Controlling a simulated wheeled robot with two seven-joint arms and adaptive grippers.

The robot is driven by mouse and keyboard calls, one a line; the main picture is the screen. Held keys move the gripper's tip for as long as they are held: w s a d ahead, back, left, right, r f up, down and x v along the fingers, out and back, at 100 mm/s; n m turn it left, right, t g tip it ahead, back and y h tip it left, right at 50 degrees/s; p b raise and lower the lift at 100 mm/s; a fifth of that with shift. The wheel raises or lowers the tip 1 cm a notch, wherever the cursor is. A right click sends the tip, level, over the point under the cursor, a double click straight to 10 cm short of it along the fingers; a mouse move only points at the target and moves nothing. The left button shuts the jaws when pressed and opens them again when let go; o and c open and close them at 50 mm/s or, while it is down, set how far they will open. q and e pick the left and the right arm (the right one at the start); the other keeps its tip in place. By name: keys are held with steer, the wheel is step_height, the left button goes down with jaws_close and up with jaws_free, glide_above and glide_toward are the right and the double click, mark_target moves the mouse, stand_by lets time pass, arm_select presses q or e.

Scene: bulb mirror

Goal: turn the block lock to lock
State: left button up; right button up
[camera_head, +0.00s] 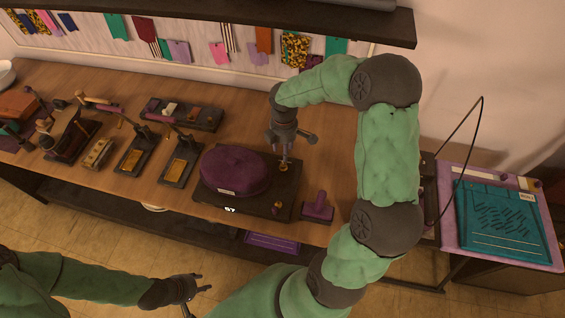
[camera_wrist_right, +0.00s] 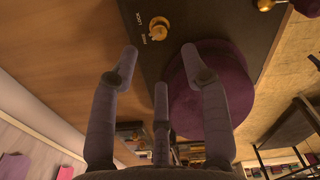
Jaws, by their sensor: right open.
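The block lock (camera_wrist_right: 159,26) is a small brass knob on a dark base plate (camera_wrist_right: 205,16). Beside it are two small white labels; one appears to read LOCK, the other is too small to read surely. The knob's direction is unclear. In the head view the brass knob (camera_head: 283,168) sits at the base's back right, beside a purple felt hat form (camera_head: 235,170). My right gripper (camera_head: 288,150) is above the knob, pointing down. In the wrist view its fingers (camera_wrist_right: 160,65) are spread and empty, apart from the knob. My left gripper (camera_head: 196,287) is open and empty, in front of the table.
A second brass knob (camera_head: 277,208) is at the base's front right. A purple-handled tool (camera_head: 318,207) stands right of the base. Several tools and a dark tray (camera_head: 182,114) lie left and behind. A teal board (camera_head: 508,222) is on the side table.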

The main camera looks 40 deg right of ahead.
mark_target(283, 164)
step_height(283, 164, down, 9)
steer(key=shift+w+r+b, duration=0.1)
steer(key=shift+b, duration=0.6)
jaws_close()
